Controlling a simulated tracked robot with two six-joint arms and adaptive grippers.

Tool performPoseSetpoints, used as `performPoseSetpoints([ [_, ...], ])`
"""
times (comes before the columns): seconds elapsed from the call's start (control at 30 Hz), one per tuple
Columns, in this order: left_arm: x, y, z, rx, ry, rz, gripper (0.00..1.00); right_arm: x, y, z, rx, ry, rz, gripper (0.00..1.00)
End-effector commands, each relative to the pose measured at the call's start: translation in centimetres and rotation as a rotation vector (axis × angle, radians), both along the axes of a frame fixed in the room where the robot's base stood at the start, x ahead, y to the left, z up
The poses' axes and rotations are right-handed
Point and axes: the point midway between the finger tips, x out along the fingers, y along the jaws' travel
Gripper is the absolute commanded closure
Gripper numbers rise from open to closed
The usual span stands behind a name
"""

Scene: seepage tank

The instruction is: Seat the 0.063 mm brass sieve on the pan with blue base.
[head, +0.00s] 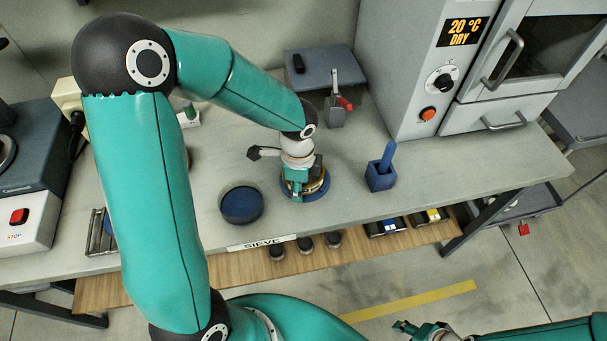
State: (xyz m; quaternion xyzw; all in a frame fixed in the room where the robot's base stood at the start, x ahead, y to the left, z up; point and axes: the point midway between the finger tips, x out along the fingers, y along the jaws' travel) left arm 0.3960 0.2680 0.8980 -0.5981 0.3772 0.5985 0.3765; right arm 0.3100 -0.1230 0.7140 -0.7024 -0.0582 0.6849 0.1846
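My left gripper (297,188) points down at a round brass sieve (319,184) near the middle of the bench. Its teal finger overlaps the near left part of the brass rim. A blue round edge (316,195) shows directly under the brass; I cannot tell whether the two touch. The gripper hides much of this stack, and I cannot tell whether its fingers are closed on the rim. No mesh size is readable. A separate dark round pan (242,206) with a blue inside stands to the left. My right gripper (416,329) is low at the bottom edge, away from the bench.
A blue holder (381,176) with an upright blue handle stands to the right. Behind are a toggle clamp (336,108) with a red grip and a grey oven (425,75) reading 20 °C DRY. A SIEVE label (270,243) marks the front edge.

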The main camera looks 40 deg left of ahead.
Motion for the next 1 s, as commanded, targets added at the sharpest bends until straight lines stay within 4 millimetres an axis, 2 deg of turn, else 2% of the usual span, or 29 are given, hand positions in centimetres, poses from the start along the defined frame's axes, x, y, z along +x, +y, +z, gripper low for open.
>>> performPoseSetpoints([
  [0.17, 0.01, 0.0, -0.02, 0.0, 0.0, 0.0, 0.65, -0.01, 0.01, -0.01, 0.0, 0.0, 0.0, 0.54],
  [0.4, -0.02, -0.01, -0.01, 0.0, 0.001, 0.0, 1.0, -0.01, 0.01, -0.01, 0.0, 0.0, 0.0, 0.54],
  [1.0, 0.08, 0.05, 0.63, 0.001, -0.003, 0.0, 1.0, -0.01, 0.0, 0.03, 0.0, 0.0, 0.0, 0.54],
])
